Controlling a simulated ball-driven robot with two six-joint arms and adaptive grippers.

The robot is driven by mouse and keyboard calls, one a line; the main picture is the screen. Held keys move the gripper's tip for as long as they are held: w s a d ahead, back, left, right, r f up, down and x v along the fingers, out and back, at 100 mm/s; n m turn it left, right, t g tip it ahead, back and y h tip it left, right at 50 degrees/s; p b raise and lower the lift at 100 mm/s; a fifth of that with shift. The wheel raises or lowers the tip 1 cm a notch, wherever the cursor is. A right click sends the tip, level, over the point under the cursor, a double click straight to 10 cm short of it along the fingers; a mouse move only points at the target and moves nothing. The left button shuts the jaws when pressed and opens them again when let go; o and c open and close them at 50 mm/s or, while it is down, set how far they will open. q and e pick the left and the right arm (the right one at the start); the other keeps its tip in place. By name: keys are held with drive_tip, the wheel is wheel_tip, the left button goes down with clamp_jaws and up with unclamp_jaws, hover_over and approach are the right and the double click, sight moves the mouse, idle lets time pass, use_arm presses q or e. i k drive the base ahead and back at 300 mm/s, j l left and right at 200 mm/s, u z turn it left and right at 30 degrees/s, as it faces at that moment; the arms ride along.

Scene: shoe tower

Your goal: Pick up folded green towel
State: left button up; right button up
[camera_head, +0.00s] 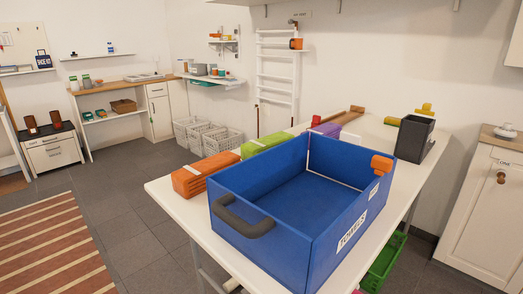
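The folded green towel (262,144) lies on the white table (163,188), behind the blue bin and beyond an orange folded towel. A pale band shows across its top, and the bin's back wall hides part of it. The orange folded towel (207,173) lies nearer, at the bin's left. A purple folded item (326,129) lies farther back, partly hidden by the bin. The large open blue bin (265,255) is labelled TOWELS and looks empty inside. Neither of my grippers is in view.
A dark open box (413,139) stands right of the bin. A wooden piece (343,115) lies at the table's back. White baskets (205,135) stand on the floor beyond. A green crate (383,262) sits below the table.

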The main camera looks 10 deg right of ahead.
sight(248, 149)
drive_tip(key=i+j+z, duration=0.1)
drive_tip(key=j, duration=0.35)
drive_tip(key=i+j+z, duration=0.15)
drive_tip(key=j, duration=0.3)
drive_tip(key=i+j+z, duration=0.1)
drive_tip(key=j, duration=0.35)
drive_tip(key=i+j+z, duration=0.1)
drive_tip(key=j, duration=0.35)
drive_tip(key=i+j+z, duration=0.1)
drive_tip(key=j, duration=0.25)
drive_tip(key=i+j, duration=0.3)
drive_tip(key=i+j+z, duration=0.15)
drive_tip(key=j, duration=0.2)
drive_tip(key=i+j+z, duration=0.1)
drive_tip(key=i+j, duration=0.15)
drive_tip(key=i+j+z, duration=0.1)
drive_tip(key=j, duration=0.4)
drive_tip(key=i+j, duration=0.2)
drive_tip(key=j, duration=0.2)
drive_tip(key=i+j+z, duration=0.15)
drive_tip(key=j, duration=0.2)
drive_tip(key=i+j+z, duration=0.1)
drive_tip(key=j, duration=0.3)
